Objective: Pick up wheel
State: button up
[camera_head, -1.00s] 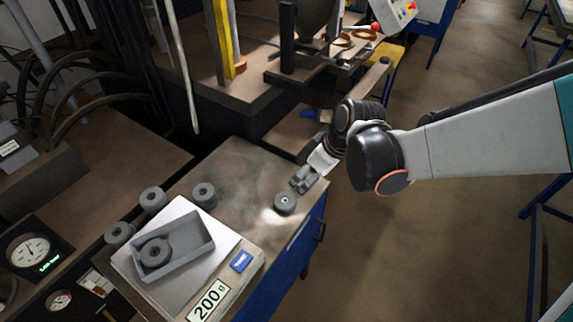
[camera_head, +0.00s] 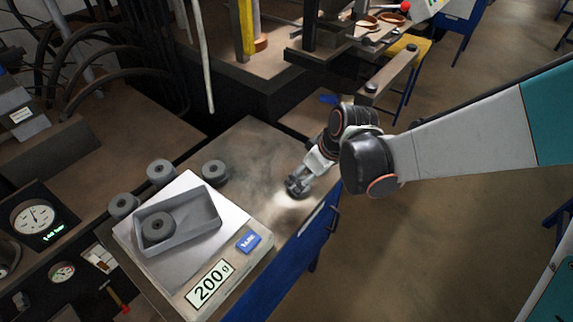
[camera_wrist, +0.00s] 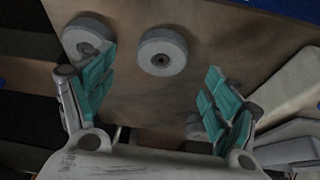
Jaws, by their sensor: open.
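In the head view my gripper (camera_head: 297,188) is low over the right part of the table, where it covers the lone grey wheel seen there earlier. In the wrist view my gripper (camera_wrist: 162,98) is open, with green-padded fingers apart and nothing held between them. A round grey wheel (camera_wrist: 162,52) with a dark hub lies on the brown surface, beyond the fingertips and between them in the picture. Another wheel (camera_wrist: 88,35) is at upper left, partly behind the left finger. A third (camera_wrist: 195,127) is mostly hidden by the right finger.
Several other wheels stand around the scale (camera_head: 254,262), including one wheel (camera_head: 215,171) behind it. A grey tray (camera_head: 205,233) on the scale holds a wheel (camera_head: 158,226). The display reads 200 g. Tabletop between scale and gripper is clear.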

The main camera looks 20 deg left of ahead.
jog(key=b+x, duration=0.2)
jog(key=x, duration=0.3)
jog(key=shift+a+r+b, duration=0.1)
jog(key=shift+b, duration=0.25)
jog(key=shift+s, duration=0.1)
jog(key=shift+r, duration=0.1)
jog(key=c, duration=1.3)
